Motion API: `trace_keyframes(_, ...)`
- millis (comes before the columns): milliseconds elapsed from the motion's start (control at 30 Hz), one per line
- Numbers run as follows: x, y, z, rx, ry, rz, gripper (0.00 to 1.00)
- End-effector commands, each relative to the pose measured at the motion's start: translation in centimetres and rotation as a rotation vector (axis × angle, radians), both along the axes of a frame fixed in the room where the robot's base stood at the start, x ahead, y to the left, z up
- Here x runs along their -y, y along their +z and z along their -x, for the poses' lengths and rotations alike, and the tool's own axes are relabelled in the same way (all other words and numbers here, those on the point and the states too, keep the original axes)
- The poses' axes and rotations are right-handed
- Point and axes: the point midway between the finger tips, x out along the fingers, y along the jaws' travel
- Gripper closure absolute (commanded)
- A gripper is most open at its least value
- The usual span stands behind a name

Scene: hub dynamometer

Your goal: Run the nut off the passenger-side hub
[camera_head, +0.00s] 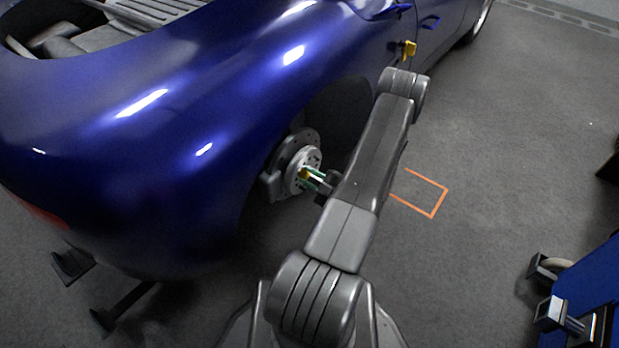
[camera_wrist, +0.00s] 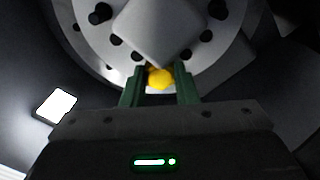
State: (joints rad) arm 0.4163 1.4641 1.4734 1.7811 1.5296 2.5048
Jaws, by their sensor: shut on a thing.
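The hub (camera_head: 304,168) sits in the open wheel arch of the blue car, with its brake disc behind it. It also fills the top of the wrist view (camera_wrist: 205,65), with dark holes or studs around its face. My gripper (camera_head: 311,178) reaches the hub from the right. In the wrist view its two green fingers (camera_wrist: 160,82) are shut on the yellow nut (camera_wrist: 160,78). The nut is at the lower edge of a square grey centre piece (camera_wrist: 155,35). I cannot tell whether the nut is still threaded on.
The blue car body (camera_head: 180,110) overhangs the hub on the left. An orange outline (camera_head: 432,214) is marked on the floor to the right. A blue cart (camera_head: 585,285) with casters stands at lower right. Dark stands (camera_head: 120,305) lie under the car's rear. The floor at right is mostly clear.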

Motion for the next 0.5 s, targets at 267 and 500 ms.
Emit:
trace_keyframes(267, -0.13, -0.34, 0.33, 0.217, 0.006, 0.163, 1.0)
trace_keyframes(500, 0.57, -0.24, 0.71, 0.214, 0.004, 0.161, 1.0)
